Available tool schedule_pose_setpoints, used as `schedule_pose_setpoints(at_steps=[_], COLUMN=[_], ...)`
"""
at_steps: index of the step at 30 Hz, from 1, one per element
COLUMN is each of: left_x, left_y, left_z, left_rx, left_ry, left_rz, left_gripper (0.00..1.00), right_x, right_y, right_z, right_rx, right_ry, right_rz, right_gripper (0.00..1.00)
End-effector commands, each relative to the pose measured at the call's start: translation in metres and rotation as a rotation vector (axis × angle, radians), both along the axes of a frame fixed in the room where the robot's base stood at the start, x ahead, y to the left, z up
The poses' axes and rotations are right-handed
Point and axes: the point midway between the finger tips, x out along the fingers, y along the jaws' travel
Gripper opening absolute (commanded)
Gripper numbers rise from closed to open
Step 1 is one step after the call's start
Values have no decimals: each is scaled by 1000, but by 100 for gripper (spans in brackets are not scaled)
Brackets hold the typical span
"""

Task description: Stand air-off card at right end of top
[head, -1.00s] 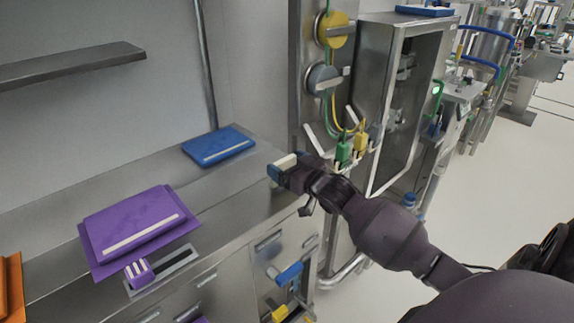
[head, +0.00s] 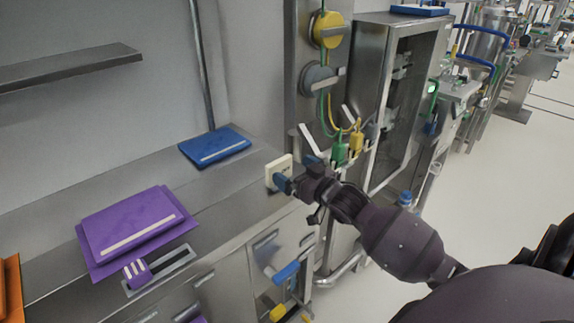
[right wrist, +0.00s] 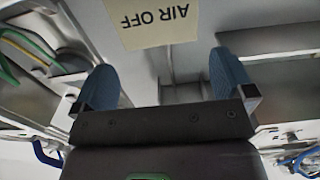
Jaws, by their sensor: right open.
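The cream air-off card (head: 280,168) stands upright at the right end of the steel top (head: 240,178) in the head view. In the right wrist view the card (right wrist: 153,22) shows its "AIR OFF" lettering upside down. My right gripper (head: 284,184) is at the card's lower right in the head view. In the right wrist view its two blue fingers (right wrist: 162,82) are spread, with the card beyond their tips and nothing visible between them. The card's bottom edge is partly hidden by the gripper in the head view. My left gripper is out of view.
A blue folder (head: 214,147) and a purple folder (head: 137,228) lie on the top to the left. A post with yellow and green plugs (head: 341,151) and a steel cabinet (head: 368,85) stand close behind my right arm. The top between the folders and card is clear.

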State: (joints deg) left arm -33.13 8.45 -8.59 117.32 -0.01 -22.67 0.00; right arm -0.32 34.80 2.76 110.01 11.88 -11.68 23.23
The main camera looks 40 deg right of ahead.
Motion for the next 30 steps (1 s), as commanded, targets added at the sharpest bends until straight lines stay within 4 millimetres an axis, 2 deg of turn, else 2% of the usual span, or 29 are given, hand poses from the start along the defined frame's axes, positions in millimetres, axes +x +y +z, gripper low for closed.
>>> schedule_pose_setpoints(at_steps=[3,9,17,19,20,23,27,30], left_x=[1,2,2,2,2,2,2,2], left_y=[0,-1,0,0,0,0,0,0], left_z=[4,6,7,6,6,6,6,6], left_rx=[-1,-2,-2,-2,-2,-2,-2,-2], left_ry=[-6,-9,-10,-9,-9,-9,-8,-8], left_rz=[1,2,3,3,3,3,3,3], left_gripper=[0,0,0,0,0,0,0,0], right_x=[-22,-52,-74,-78,-81,-100,-150,-189], right_y=[-2,-4,-6,-4,-3,9,44,75], right_z=[1,0,0,-5,-11,-47,-123,-168], right_rx=[0,0,0,0,-1,-9,-41,-68], right_ry=[1,1,1,10,22,96,271,395], right_rz=[-2,-1,-1,-4,-7,-26,-58,-66], right_gripper=[100,100,100,100,100,100,100,100])
